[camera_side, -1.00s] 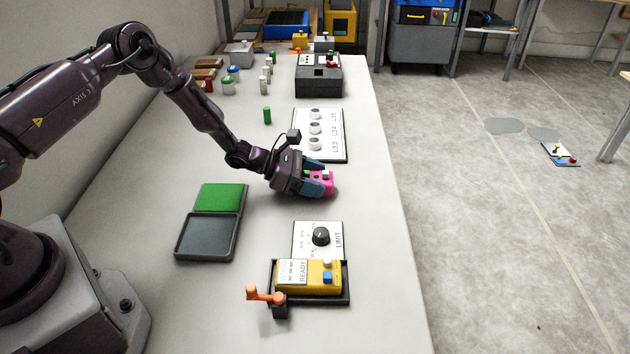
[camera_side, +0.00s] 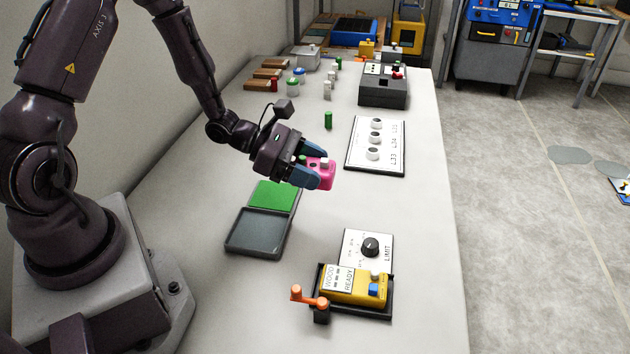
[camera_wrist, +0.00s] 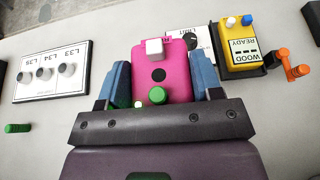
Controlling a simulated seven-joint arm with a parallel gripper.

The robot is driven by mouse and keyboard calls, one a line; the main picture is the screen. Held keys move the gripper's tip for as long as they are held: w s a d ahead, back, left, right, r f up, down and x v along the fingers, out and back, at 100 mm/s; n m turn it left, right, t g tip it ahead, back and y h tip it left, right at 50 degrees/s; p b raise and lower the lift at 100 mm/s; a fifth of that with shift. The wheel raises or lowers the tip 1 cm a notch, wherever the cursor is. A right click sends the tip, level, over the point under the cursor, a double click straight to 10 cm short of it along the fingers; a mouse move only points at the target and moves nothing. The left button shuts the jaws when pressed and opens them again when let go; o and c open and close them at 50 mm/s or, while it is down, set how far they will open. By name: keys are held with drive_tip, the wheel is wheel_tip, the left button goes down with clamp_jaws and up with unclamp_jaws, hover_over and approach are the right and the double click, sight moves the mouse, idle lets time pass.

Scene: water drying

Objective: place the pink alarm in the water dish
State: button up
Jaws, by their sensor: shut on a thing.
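The pink alarm (camera_side: 321,173) is a small pink block with a light button, a dark round spot and a green knob, which show best in the wrist view (camera_wrist: 178,82). My gripper (camera_side: 312,165) is shut on it, with a blue finger on either side. The alarm appears held above the table, to the upper right of the two-part tray. The dark grey dish (camera_side: 257,233), seemingly the water dish, is the near part of that tray. A green pad (camera_side: 274,195) fills the far part. Whether the dish holds water is hard to tell.
A yellow READY box (camera_side: 352,287) in a black tray, with an orange handle (camera_side: 308,298), stands at the front right. Behind it is a LIMIT dial panel (camera_side: 367,248). A three-knob panel (camera_side: 375,146) and green cylinder (camera_side: 328,120) lie farther back. Table around the dish is clear.

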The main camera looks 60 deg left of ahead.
hover_over(283, 235)
drive_tip(key=s+a, duration=0.2)
drive_tip(key=a, duration=0.2)
wheel_tip(283, 235, down, 3)
drive_tip(key=f, duration=0.1)
drive_tip(key=s+f, duration=0.1)
drive_tip(key=f, duration=0.2)
drive_tip(key=shift+s+a, duration=0.2)
drive_tip(key=shift+s, duration=0.1)
drive_tip(key=shift+f, duration=2.3)
drive_tip(key=o, duration=0.6)
drive_tip(key=shift+f, duration=0.15)
drive_tip(key=shift+o, duration=0.6)
